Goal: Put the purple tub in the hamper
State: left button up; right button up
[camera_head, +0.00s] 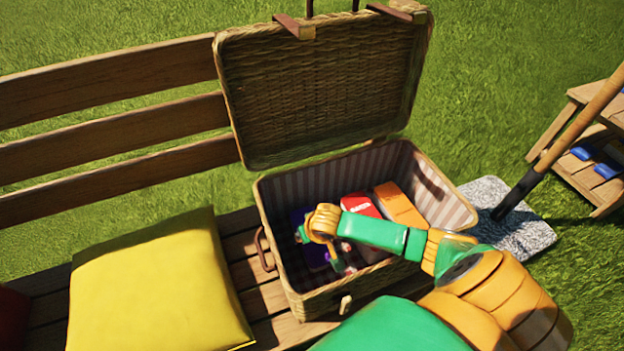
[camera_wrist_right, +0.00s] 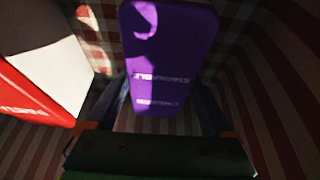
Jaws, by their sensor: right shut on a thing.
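The wicker hamper (camera_head: 262,205) stands open on the bench, its lid raised at the back and its inside lined with stripes. My right gripper (camera_head: 332,252) reaches down inside it, on the left side. In the right wrist view the purple tub (camera_wrist_right: 170,50) stands out between the two fingers, and the gripper is shut on it. In the head view only a bit of the purple tub (camera_head: 315,256) shows behind my wrist and fingers. I cannot tell whether its underside touches the hamper floor. My left gripper is not in view.
A red and white box (camera_head: 360,205) and an orange box (camera_head: 400,205) lie in the right part of the hamper; the red box (camera_wrist_right: 35,95) is left of the tub in the wrist view. A yellow cushion (camera_head: 155,285) lies left. A wooden stand (camera_head: 590,175) is right.

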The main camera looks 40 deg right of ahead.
jog(key=shift+f, duration=0.65)
jog(key=shift+r, duration=0.15)
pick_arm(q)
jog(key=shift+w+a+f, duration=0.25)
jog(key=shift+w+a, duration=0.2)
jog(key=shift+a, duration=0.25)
pick_arm(e)
jog(key=o, duration=1.4)
jog(key=p+v, duration=0.6)
jog(key=v, duration=0.5)
jog(key=shift+r, duration=0.2)
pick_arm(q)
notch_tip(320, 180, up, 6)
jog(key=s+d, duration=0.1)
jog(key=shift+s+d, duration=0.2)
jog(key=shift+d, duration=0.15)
pick_arm(e)
jog(key=shift+s+r, duration=0.25)
jog(key=shift+r, duration=0.05)
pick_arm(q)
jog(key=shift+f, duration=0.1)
